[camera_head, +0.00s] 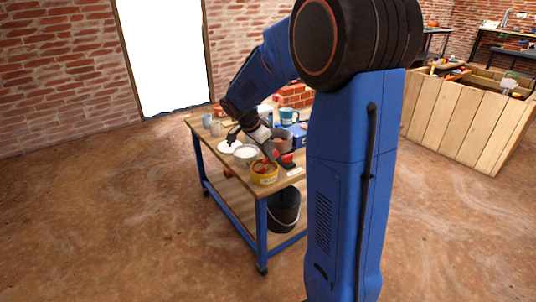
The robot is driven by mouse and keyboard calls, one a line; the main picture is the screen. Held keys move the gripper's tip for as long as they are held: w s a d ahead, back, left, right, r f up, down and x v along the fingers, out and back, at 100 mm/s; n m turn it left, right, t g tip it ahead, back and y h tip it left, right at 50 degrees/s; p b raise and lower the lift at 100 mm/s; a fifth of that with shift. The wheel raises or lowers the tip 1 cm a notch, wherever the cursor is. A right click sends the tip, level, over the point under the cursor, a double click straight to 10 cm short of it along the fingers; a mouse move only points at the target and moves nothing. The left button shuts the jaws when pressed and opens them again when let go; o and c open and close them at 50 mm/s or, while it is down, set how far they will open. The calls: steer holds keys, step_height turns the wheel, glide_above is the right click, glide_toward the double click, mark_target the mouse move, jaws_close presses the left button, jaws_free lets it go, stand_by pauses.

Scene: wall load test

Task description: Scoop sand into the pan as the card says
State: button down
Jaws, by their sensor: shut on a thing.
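My gripper (257,133) is small in view, over the worktable, pointing down. It is shut on a grey tool (268,149), which looks like a scoop; its lower end is close to a yellow tub (264,178) with reddish contents. I cannot tell whether the tool touches the tub. A white round container (245,156) stands just left of the tub. A red and black item (285,160) lies to the right of the tool. A small white card (296,172) lies near the right table edge, its writing unreadable. I cannot tell which container is the pan or holds sand.
The wooden worktable (212,139) has blue legs and a crowded top. A white plate-like item (228,147), grey cups (211,125), a teal mug (288,115) and red bricks (294,95) stand there. A black bucket (284,212) is on the lower shelf. My arm hides the table's right part.

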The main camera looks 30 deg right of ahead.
steer(key=shift+r, duration=0.15)
steer(key=shift+r, duration=2.45)
steer(key=shift+s, duration=0.1)
steer(key=m+y, duration=0.1)
steer(key=m, duration=0.1)
steer(key=s+d+m+y, duration=0.1)
steer(key=m, duration=0.1)
steer(key=s+m+y, duration=0.1)
steer(key=m+y, duration=0.1)
steer(key=shift+s+d+r+g, duration=0.2)
steer(key=shift+r+g, duration=0.05)
steer(key=shift+g, duration=0.15)
